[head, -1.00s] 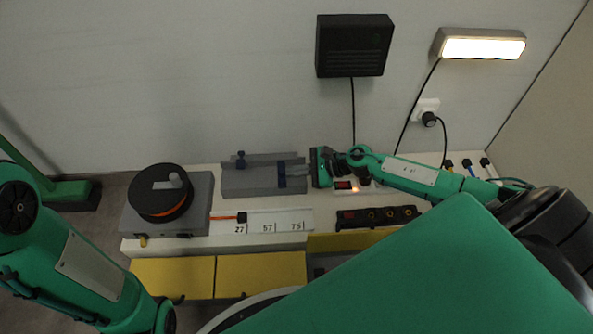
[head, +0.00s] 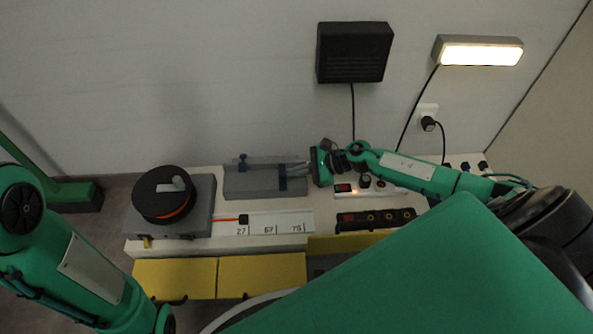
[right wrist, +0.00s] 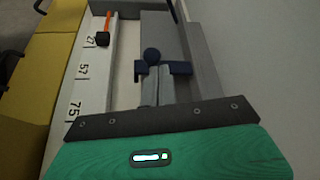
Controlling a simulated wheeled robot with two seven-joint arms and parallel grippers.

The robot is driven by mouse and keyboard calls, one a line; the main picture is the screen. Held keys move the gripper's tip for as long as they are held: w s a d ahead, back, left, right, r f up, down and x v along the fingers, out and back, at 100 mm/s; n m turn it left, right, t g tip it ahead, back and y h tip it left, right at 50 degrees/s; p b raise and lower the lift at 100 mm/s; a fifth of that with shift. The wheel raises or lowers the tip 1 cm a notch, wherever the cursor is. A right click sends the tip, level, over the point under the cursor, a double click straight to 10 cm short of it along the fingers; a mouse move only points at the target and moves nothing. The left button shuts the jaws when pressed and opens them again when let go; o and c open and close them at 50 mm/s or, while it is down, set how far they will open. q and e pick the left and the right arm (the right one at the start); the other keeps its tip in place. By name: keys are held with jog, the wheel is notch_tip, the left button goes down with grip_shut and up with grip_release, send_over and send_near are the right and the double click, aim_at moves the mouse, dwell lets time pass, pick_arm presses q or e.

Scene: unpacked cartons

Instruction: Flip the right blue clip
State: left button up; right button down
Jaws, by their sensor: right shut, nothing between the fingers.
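The right blue clip (head: 282,178) lies as a dark blue band across the right part of the grey fixture (head: 235,185). The left blue clip (head: 242,162) stands up at the fixture's back left. My right gripper (head: 293,168) reaches in from the right, shut and empty, with its fingertips at the right blue clip. I cannot tell whether they touch it. My left arm shows at the left; its gripper is out of view.
A black spool (head: 163,205) on a grey box stands to the left. A numbered white strip (head: 265,223) and a black socket strip (head: 365,220) lie in front. A white panel (head: 393,184) with a red switch is under my right forearm. The wall is close behind.

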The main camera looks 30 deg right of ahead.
jog(key=shift+w+r+m+g+p, duration=0.2)
jog(key=shift+r+m+g+p, duration=0.1)
jog(key=shift+r+m+p, duration=0.25)
jog(key=shift+w+d+r+m+g+y+p, duration=0.2)
jog(key=shift+r+m+g+y+p, duration=0.1)
jog(key=shift+m+g+p, duration=0.15)
jog(key=shift+w+d+r+m+g+y, duration=0.15)
jog(key=shift+w+r+m+g+y, duration=0.2)
jog(key=shift+m+g, duration=0.4)
jog(key=shift+w+d+r+m+g+y, duration=0.2)
jog(key=shift+w+m+g+y, duration=0.25)
jog(key=shift+m, duration=0.4)
jog(key=shift+w+d+r, duration=0.1)
jog(key=shift+w, duration=0.15)
jog(key=shift+r, duration=0.1)
